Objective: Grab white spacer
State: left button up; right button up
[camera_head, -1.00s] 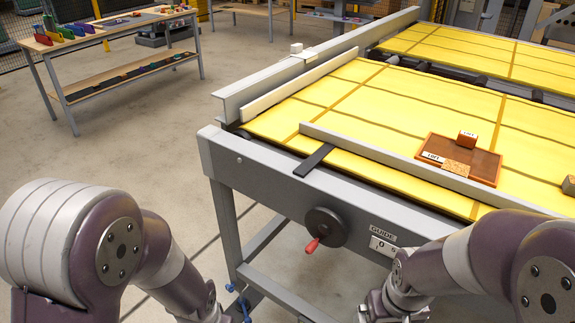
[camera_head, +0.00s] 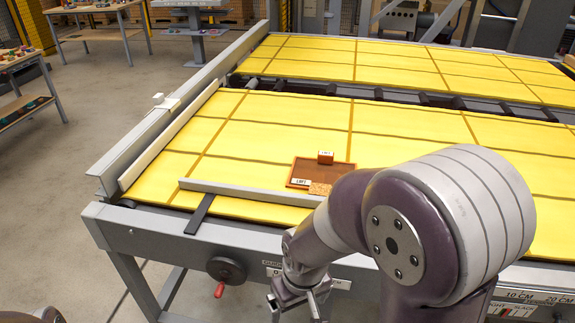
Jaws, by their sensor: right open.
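No piece in the head view is clearly labelled as a white spacer. A small white block (camera_head: 165,102) sits on the grey rail at the left side of the yellow table, and a long off-white strip (camera_head: 172,140) runs along that rail's inner side. My right gripper (camera_head: 300,305) hangs low in front of the table's front edge, open, with no object visible in it. It is well apart from the white block. My left gripper is out of view; only a bit of my left arm shows at the bottom left.
Floor at left is open; side tables stand behind.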

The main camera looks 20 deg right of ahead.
aim_at(315, 189)
jog(key=z, duration=1.15)
